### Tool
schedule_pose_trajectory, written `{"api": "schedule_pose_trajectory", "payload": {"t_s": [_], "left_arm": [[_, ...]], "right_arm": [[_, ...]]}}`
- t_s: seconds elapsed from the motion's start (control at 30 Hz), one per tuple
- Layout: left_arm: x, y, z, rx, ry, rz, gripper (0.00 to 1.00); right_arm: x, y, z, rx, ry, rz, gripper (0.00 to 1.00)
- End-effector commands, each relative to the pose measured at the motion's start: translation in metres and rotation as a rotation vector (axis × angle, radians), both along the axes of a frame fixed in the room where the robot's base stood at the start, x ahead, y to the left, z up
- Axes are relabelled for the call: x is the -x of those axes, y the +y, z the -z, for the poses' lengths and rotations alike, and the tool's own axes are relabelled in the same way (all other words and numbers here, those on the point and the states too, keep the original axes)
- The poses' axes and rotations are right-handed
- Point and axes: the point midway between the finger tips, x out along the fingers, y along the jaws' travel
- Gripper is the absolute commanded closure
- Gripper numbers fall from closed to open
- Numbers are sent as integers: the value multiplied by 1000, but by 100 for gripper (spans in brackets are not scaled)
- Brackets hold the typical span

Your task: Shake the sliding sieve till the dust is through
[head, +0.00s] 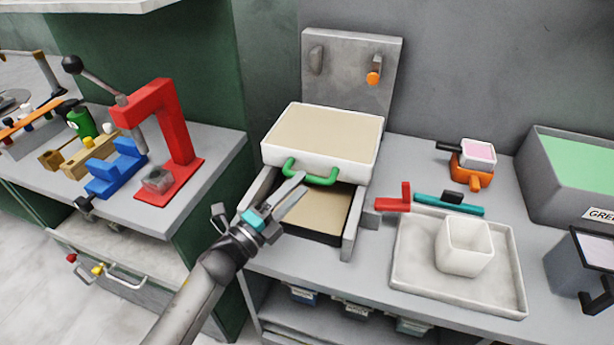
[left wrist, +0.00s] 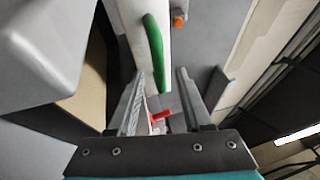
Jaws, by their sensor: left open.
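The sliding sieve (head: 316,150) is a white-rimmed box with a flat tan top, sitting on grey rails at the back of the bench. Its green handle (head: 308,174) faces the front; the handle also shows in the left wrist view (left wrist: 154,52). Below the sieve is a dark-edged tray (head: 318,237) with a tan surface, partly hidden by the sieve and my gripper. My left gripper (head: 301,184) is open, its fingertips close to the handle. In the left wrist view the handle's end appears between the fingers (left wrist: 161,85). I cannot tell whether they touch.
A grey tray (head: 408,278) with a white cup (head: 465,246) stands to the right. A red block (head: 393,201) and teal-black tool (head: 447,203) lie behind it. A red press (head: 172,130) stands on the left bench.

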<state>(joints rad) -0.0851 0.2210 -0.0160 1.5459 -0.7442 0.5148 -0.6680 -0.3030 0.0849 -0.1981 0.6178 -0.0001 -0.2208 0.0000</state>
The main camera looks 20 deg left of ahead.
Motion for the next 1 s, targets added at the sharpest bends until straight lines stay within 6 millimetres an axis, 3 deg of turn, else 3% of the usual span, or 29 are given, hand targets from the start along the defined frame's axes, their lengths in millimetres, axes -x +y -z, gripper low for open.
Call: {"api": "schedule_pose_trajectory", "payload": {"t_s": [0.3, 0.67, 1.0], "left_arm": [[-29, -14, -6, 1, 0, 0, 50], [-31, -15, -6, 0, 1, 0, 52], [-31, -15, -6, 1, 0, 0, 90]], "right_arm": [[-4, 5, 0, -7, -8, 1, 50], [-4, 8, 0, -11, -8, 1, 50], [-4, 8, 0, -11, -8, 0, 50]]}}
